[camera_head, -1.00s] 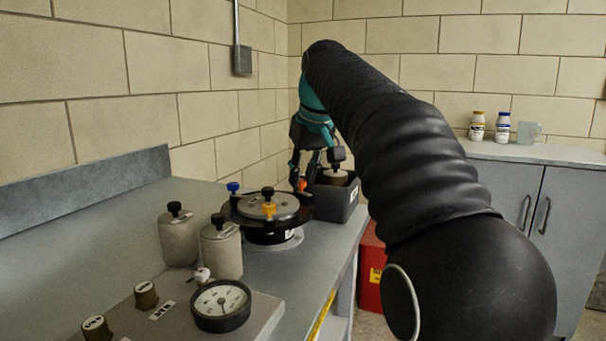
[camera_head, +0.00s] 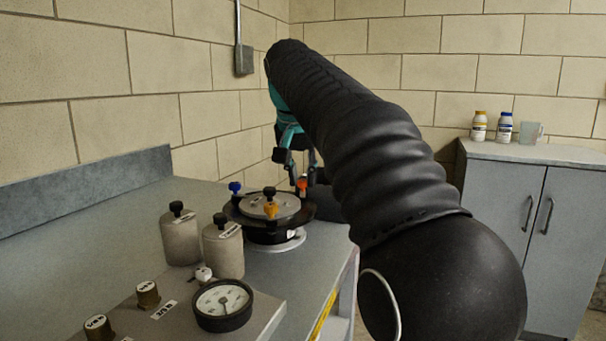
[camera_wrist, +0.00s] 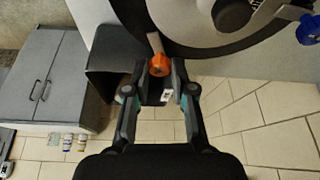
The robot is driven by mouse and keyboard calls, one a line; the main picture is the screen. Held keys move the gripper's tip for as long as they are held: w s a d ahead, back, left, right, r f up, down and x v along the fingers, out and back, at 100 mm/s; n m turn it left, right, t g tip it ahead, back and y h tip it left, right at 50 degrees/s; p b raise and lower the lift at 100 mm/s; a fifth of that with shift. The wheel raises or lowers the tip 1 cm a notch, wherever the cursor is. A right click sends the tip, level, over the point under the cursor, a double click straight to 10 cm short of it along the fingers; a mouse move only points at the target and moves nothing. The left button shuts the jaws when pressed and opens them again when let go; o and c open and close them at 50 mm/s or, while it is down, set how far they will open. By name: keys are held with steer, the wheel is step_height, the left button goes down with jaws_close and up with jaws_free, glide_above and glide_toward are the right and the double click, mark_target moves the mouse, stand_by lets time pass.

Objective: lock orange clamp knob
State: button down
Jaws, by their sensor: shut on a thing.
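The orange clamp knob (camera_head: 302,183) is at the back right rim of the round black clamp fixture (camera_head: 244,222) on the bench. It also shows in the wrist view (camera_wrist: 159,66), between my fingertips at the end of a short pale arm. My gripper (camera_wrist: 163,70) is shut on the orange knob. In the head view my gripper (camera_head: 300,170) is partly hidden behind my arm. A blue knob (camera_head: 235,187) and a yellow-orange knob (camera_head: 270,209) sit on the same fixture. The blue knob is at the wrist view's upper right (camera_wrist: 308,30).
Two grey canisters (camera_head: 180,238) and a pressure gauge (camera_head: 223,305) stand in front of the fixture. A dark box (camera_wrist: 105,70) is beside the fixture, mostly hidden by my arm in the head view. A grey cabinet (camera_head: 500,205) stands at the right.

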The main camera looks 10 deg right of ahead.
steer(key=m, duration=0.2)
steer(key=m+g+h, duration=0.1)
steer(key=m, duration=0.1)
steer(key=shift+w+a+m, duration=0.15)
steer(key=shift+a+m, duration=0.05)
steer(key=shift+m, duration=0.1)
steer(key=m+g, duration=0.1)
steer(key=m, duration=0.1)
steer(key=m+g+h, duration=0.1)
steer(key=m, duration=0.2)
steer(key=shift+w+a+m, duration=0.1)
steer(key=shift+w+m, duration=0.05)
steer(key=shift+m, duration=0.15)
steer(key=c, duration=1)
jaws_free()
steer(key=shift+o, duration=0.2)
